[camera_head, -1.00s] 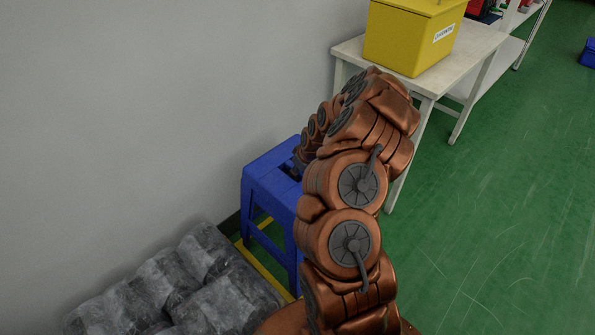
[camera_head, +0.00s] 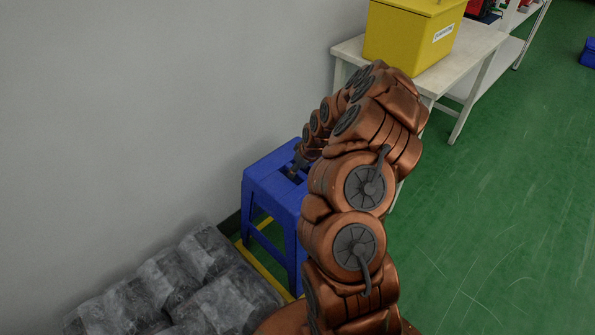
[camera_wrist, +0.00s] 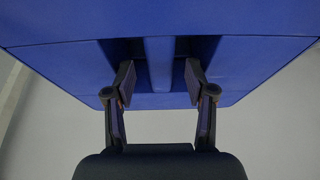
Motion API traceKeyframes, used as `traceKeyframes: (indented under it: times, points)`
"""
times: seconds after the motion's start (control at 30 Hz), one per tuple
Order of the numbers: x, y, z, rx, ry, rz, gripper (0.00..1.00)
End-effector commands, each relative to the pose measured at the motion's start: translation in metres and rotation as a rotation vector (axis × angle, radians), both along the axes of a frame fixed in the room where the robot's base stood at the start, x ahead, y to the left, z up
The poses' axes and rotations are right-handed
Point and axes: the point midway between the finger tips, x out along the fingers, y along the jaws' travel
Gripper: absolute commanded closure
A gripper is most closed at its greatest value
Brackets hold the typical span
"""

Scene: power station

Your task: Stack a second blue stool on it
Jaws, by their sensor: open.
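A blue stool (camera_head: 268,187) stands upright on the floor against the wall in the head view, its right part hidden behind my arm. I cannot tell whether it is one stool or two nested together. My gripper (camera_head: 297,171) is pointed down at the stool's top. In the wrist view, the blue seat (camera_wrist: 60,62) fills the upper part. My gripper's two fingers (camera_wrist: 159,85) are open, one at each of two dark slots, with a blue bar between them. I cannot tell whether the fingertips touch the bar.
Grey wrapped bags (camera_head: 190,285) lie left of the stool by the wall. A white table (camera_head: 470,62) with a yellow box (camera_head: 405,38) stands behind it. A blue object (camera_head: 588,53) is at the far right. Green floor (camera_head: 500,210) on the right is clear.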

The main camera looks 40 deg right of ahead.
Motion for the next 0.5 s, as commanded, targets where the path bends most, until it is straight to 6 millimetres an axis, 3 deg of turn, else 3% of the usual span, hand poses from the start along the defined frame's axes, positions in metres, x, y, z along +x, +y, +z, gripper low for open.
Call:
traceKeyframes:
  times: [0.5]
  points:
    - [-0.027,-0.005,0.069,-0.002,-0.004,-0.001,0.45]
